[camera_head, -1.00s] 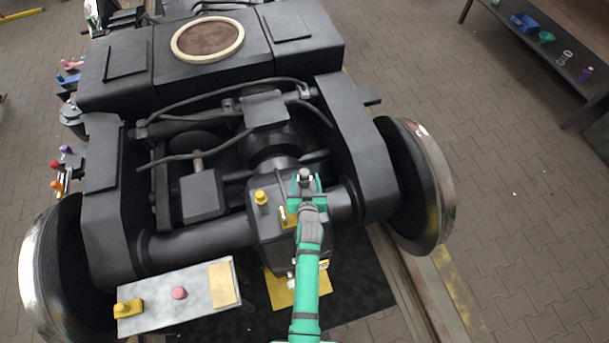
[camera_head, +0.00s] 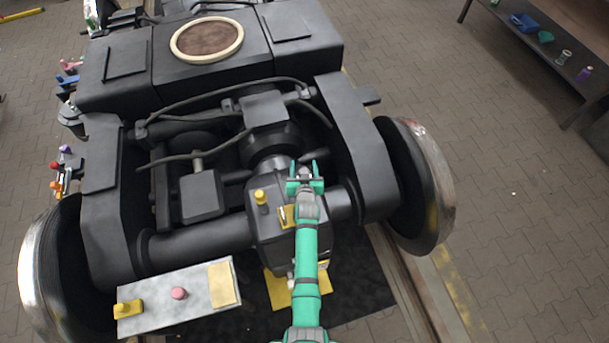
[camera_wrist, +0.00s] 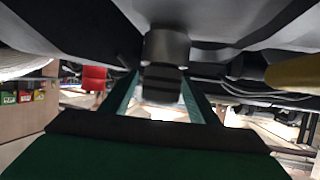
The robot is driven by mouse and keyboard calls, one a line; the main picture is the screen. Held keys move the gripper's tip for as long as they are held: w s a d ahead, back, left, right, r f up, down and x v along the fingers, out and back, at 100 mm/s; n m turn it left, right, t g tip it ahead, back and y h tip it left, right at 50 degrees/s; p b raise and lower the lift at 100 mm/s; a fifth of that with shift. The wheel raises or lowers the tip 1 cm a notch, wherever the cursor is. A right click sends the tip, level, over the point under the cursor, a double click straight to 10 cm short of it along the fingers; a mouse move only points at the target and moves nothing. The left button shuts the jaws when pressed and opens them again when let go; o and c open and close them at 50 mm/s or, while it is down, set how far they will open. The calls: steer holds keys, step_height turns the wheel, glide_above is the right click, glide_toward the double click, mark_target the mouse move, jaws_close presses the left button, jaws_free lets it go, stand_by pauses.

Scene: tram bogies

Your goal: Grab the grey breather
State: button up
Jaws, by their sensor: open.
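The grey breather (camera_wrist: 166,48) is a short grey cylinder with a darker, narrower end, in the middle of the wrist view. It adjoins a pale grey surface at the top of that view. My green gripper (camera_head: 305,167) is open at the axle gearbox (camera_head: 265,235) in the head view. Its two fingers stand on either side of a small grey part that looks like the breather, mostly hidden there. In the wrist view the fingers flank the breather left and right. I cannot tell whether either finger touches it.
A yellow knob (camera_head: 261,196) and a yellow fitting (camera_head: 287,215) sit close left of my gripper on the gearbox. A grey plate (camera_head: 195,306) with a pink knob (camera_head: 179,293) lies front left. Wheels (camera_head: 420,185) flank the bogie; a shelf (camera_head: 555,55) stands far right.

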steer(key=shift+c, duration=0.6)
steer(key=c, duration=1)
steer(key=shift+s, duration=0.1)
steer(key=shift+c, duration=0.2)
steer(key=shift+r, duration=0.1)
